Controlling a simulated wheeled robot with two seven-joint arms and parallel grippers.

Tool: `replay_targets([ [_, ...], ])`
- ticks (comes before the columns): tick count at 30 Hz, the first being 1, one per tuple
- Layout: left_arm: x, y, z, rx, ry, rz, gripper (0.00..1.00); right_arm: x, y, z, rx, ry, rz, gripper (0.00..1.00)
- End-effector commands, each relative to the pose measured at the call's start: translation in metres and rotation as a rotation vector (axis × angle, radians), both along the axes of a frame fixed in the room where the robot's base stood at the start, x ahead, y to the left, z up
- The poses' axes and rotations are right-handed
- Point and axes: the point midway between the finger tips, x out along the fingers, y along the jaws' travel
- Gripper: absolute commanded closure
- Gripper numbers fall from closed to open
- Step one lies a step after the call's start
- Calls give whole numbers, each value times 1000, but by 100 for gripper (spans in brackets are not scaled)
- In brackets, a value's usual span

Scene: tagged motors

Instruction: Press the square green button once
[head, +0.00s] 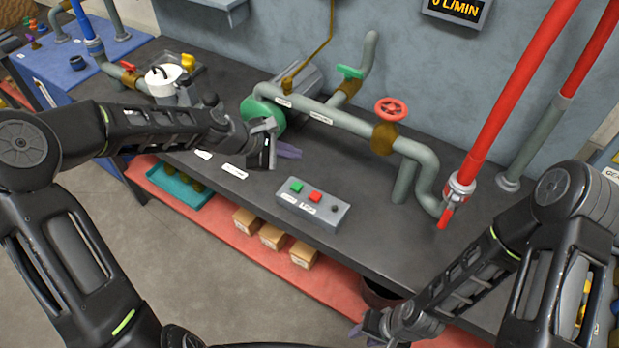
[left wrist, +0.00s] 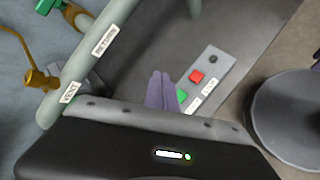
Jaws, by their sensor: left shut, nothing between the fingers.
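The square green button (head: 296,188) is on the left part of a grey control box (head: 335,217) at the table's front edge. A square red button (head: 315,197) and a dark round knob (head: 334,209) sit to its right. My left gripper (head: 298,153) is shut and empty, above and behind the green button, apart from it in the head view.
Grey pipes (head: 345,120) with a red valve wheel (head: 391,110) and a green pump (head: 262,114) stand behind the box. A red pipe (head: 500,110) rises at the right. A white pot (head: 163,80) stands at the left. Cardboard boxes (head: 272,237) lie on the lower shelf.

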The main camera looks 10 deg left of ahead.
Motion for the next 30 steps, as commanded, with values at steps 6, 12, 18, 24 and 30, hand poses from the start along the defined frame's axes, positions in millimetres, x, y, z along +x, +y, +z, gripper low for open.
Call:
replay_targets([
  [6, 0, 0, 0, 0, -1, -1, 100, 0, 0, 0, 0, 1, 0, 64],
  [12, 0, 0, -5, 0, -1, -1, 100, 0, 0, -4, 1, -1, 1, 64],
  [18, 0, 0, -22, 0, -1, -1, 100, 1, 2, -16, 3, -6, 0, 64],
  [24, 0, -1, -49, -1, 0, -1, 100, 1, 4, -35, 8, -14, 2, 64],
  [30, 0, 0, -74, 1, 0, -2, 100, 4, 5, -52, 13, -22, 3, 64],
])
